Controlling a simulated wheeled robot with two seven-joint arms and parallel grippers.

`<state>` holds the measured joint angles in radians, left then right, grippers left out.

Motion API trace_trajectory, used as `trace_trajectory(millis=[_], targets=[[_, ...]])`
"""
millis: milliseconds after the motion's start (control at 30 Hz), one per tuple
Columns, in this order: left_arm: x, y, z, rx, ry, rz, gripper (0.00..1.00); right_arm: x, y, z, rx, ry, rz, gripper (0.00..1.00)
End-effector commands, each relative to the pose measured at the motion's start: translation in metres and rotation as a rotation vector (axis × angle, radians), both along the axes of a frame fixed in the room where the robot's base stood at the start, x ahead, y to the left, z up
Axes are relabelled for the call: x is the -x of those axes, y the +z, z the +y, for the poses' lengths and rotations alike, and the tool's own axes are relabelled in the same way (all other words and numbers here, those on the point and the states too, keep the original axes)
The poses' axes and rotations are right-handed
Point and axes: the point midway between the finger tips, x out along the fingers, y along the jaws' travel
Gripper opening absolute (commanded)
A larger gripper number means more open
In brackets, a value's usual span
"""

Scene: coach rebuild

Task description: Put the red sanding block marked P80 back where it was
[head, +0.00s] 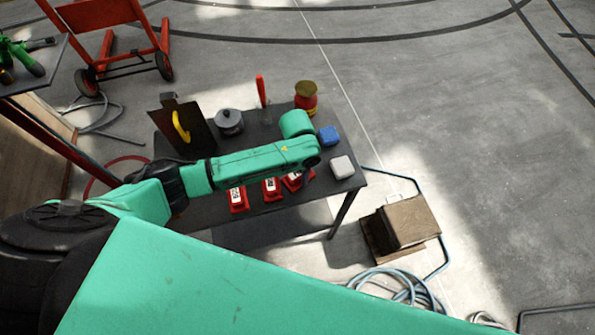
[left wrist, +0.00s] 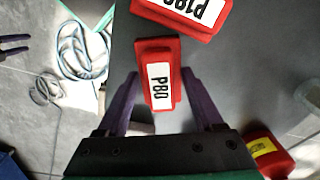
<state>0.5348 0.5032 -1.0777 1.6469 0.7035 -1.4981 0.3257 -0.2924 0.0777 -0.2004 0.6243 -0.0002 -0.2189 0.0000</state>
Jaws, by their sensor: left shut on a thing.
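The red sanding block marked P80 (left wrist: 148,108) is between the two purple fingers of my left gripper (left wrist: 160,100), which is shut on it. Its white label shows in the left wrist view. In the head view my left gripper (head: 307,177) is mostly hidden under the green arm, by the rightmost red block (head: 292,182). I cannot tell whether the held block touches the tabletop. A second red block, label partly cut off and reading like P180 (left wrist: 190,12), lies close by.
A cardboard box (head: 408,220) and hose lie on the floor.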

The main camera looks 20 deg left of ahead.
Motion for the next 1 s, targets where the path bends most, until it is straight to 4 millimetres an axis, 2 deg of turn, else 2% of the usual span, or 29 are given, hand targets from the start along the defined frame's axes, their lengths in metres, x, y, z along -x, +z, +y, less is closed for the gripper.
trace_trajectory(millis=[167, 200, 233, 267, 567, 667, 1000], targets=[[0.000, -0.002, 0.000, 0.001, 0.000, 0.000, 0.24, 0.008, -0.001, -0.001, 0.001, -0.001, 0.012, 0.50], [0.000, -0.002, 0.000, 0.001, 0.000, 0.001, 0.84, 0.009, -0.001, -0.001, 0.002, -0.001, 0.014, 0.50], [0.000, -0.002, 0.000, 0.001, 0.000, 0.001, 0.95, 0.009, -0.001, -0.001, 0.002, -0.001, 0.014, 0.50], [0.000, -0.002, 0.000, 0.001, 0.000, 0.001, 0.98, 0.009, -0.001, -0.001, 0.002, -0.001, 0.015, 0.50], [0.000, 0.000, 0.000, 0.001, 0.000, 0.000, 0.98, 0.009, -0.001, -0.003, 0.004, 0.000, 0.014, 0.50], [-0.001, 0.010, 0.000, 0.003, 0.000, -0.002, 0.98, 0.009, -0.001, -0.003, 0.005, 0.000, 0.015, 0.50], [0.000, 0.095, 0.000, 0.004, -0.001, -0.004, 0.98, 0.008, -0.006, -0.003, 0.005, 0.001, 0.014, 0.50]])
